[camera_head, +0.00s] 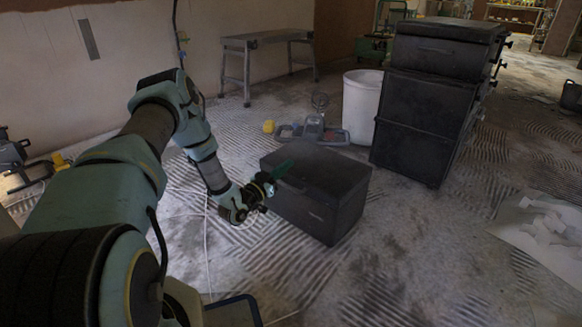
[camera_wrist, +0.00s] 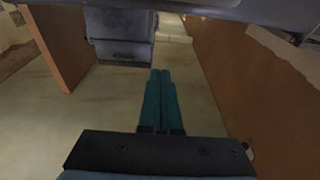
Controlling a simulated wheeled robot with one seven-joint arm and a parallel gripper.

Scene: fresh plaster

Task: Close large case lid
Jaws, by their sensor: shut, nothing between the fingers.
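A large black case (camera_head: 318,205) stands on the floor in the middle of the head view. Its lid (camera_head: 325,165) looks flat on top; I cannot make out a gap along its edge.
A tall stack of black cases (camera_head: 425,110) stands behind right, beside a white bucket (camera_head: 362,105). A grey tool (camera_head: 315,131) lies behind the case. A bench (camera_head: 265,40) is by the wall. Floor in front of the case is mostly clear; a white sheet (camera_head: 545,235) lies right.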

